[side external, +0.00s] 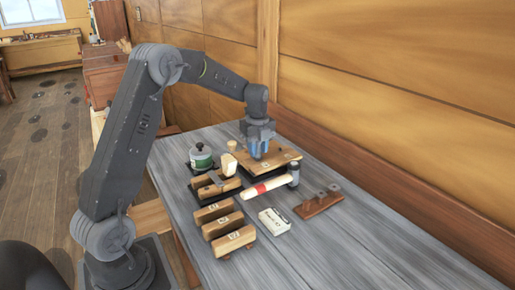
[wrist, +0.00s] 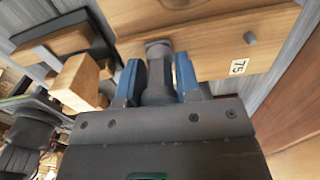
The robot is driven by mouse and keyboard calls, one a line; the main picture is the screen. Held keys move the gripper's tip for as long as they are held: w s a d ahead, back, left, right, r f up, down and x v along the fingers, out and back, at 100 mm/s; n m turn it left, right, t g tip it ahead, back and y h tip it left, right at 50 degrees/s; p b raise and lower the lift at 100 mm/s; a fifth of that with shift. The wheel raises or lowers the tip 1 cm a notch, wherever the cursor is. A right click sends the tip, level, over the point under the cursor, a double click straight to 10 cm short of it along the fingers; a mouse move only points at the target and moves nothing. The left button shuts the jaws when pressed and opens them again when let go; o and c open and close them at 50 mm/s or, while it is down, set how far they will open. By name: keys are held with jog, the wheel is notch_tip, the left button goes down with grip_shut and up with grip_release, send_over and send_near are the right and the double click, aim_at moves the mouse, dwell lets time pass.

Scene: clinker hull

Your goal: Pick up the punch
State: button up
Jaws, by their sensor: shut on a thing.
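The punch shows in the wrist view as a dark grey round-bodied tool (wrist: 157,84) with a wider end pointing toward a wooden board. My gripper (wrist: 160,76) has its two blue fingers shut on it, one on each side. In the side view my gripper (side external: 258,148) points down over the far part of the wooden board (side external: 284,157), and the fingers hide the punch there. The board also shows in the wrist view (wrist: 205,45), with a "75" label and a small grey peg. I cannot tell whether the punch touches the board.
Labelled wooden blocks (side external: 222,226), a white box (side external: 275,221) and a pegged rack (side external: 318,203) are nearer. The right bench is clear.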

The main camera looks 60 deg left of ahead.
jog(key=shift+r, duration=0.1)
jog(key=shift+r, duration=0.45)
jog(key=r, duration=0.3)
jog(key=shift+s+a+r, duration=0.3)
jog(key=shift+a, duration=0.05)
jog(key=s+a+r, duration=0.6)
jog(key=s+r, duration=0.2)
jog(key=shift+s+a, duration=0.2)
jog(key=shift+s, duration=0.1)
jog(key=shift+r, duration=0.3)
jog(key=shift+r, duration=0.4)
jog(key=shift+r, duration=0.35)
jog(key=shift+r, duration=0.3)
